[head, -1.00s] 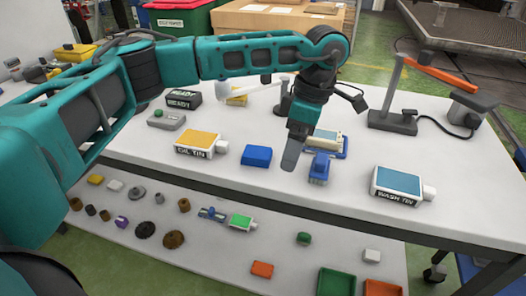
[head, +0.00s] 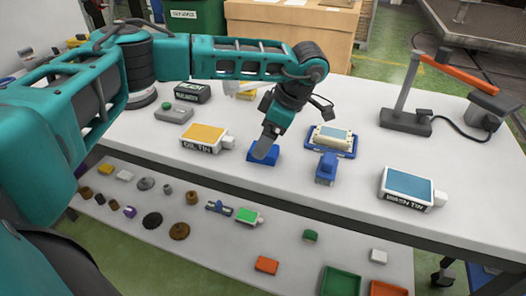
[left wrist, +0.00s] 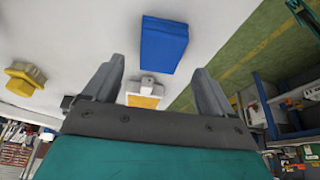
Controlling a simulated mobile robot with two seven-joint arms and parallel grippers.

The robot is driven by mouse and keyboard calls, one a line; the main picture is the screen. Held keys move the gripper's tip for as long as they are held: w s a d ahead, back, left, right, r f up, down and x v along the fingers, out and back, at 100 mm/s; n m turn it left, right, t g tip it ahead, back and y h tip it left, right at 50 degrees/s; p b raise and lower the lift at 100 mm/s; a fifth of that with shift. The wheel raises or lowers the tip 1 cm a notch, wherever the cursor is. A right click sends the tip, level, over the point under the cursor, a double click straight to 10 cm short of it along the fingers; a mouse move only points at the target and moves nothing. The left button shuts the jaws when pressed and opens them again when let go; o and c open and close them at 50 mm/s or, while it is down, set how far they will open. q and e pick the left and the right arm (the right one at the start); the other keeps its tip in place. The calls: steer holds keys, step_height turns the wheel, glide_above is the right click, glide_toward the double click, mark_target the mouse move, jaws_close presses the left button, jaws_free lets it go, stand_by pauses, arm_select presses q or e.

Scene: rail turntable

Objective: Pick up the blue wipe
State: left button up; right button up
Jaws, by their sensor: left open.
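The blue wipe (head: 258,157) is a small blue block-shaped pad lying on the upper white bench top, right of the oil tin. In the left wrist view the wipe (left wrist: 164,44) lies beyond the fingertips, roughly centred between them. My left gripper (head: 266,147) points down at the wipe and partly covers it in the head view. In the left wrist view its two fingers (left wrist: 158,68) are spread apart with nothing between them. I cannot tell the exact height of the fingertips above the wipe. My right gripper is not in view.
The yellow-labelled oil tin (head: 205,138) stands left of the wipe. A blue brush-like object (head: 326,168) and a blue tray (head: 345,152) are to its right. The wash tin (head: 408,186) is farther right. A lower shelf (head: 215,258) holds several small parts.

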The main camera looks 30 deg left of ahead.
arm_select(q)
steer(key=x, duration=0.3)
steer(key=shift+w+f, duration=0.1)
steer(key=shift+c, duration=0.2)
steer(key=c, duration=1.1)
step_height(320, 180, up, 20)
steer(key=shift+r+p, duration=0.1)
steer(key=shift+p, duration=0.8)
